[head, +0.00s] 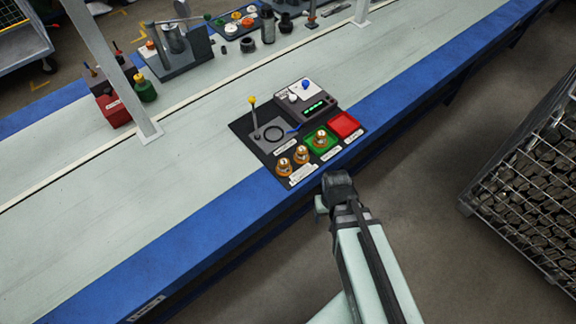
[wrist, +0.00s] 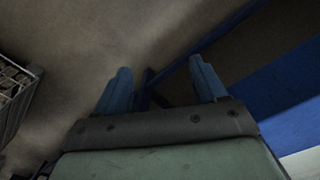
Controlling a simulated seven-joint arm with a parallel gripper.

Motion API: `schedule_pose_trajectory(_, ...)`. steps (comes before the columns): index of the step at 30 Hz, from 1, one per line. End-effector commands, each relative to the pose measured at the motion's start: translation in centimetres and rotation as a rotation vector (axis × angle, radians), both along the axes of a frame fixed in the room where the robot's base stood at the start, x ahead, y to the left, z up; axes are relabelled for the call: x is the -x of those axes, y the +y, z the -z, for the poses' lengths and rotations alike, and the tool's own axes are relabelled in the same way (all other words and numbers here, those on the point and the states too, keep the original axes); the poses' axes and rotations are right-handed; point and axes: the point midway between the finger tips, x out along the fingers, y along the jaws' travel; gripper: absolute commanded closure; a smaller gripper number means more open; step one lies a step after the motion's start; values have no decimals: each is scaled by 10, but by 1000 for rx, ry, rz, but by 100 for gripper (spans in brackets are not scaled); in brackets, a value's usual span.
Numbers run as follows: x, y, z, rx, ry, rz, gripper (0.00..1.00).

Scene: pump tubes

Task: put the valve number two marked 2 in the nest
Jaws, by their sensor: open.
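Three brass-orange valves with pale tops are on a black mat at the blue table edge. The front valve (head: 284,166) and the middle valve (head: 302,154) stand on the mat by white labels. The third valve (head: 320,139) stands on a green square (head: 312,147). Their top marks are too small to read, so I cannot tell which is number 2. A grey fixture with a dark ring (head: 273,133) and a yellow-tipped lever, possibly the nest, is behind them. My gripper (head: 321,207) is off the table edge, in front of the valves. In the wrist view my gripper (wrist: 163,85) is open and empty.
A red square (head: 344,124) lies right of the green one. A grey device (head: 306,102) with a green display and a blue knob stands behind. The lever (head: 254,118) stands upright beside the ring. A wire crate (head: 530,185) stands at right.

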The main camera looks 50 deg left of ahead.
Motion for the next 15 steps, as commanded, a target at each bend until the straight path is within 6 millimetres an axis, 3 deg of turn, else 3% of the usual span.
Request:
schedule_pose_trajectory(1, 7, 20, -13, -22, -19, -35, 29)
schedule_pose_trajectory(6, 31, 75, -57, -96, -75, -124, 29)
schedule_pose_trajectory(15, 65, 145, -132, -219, -160, -190, 29)
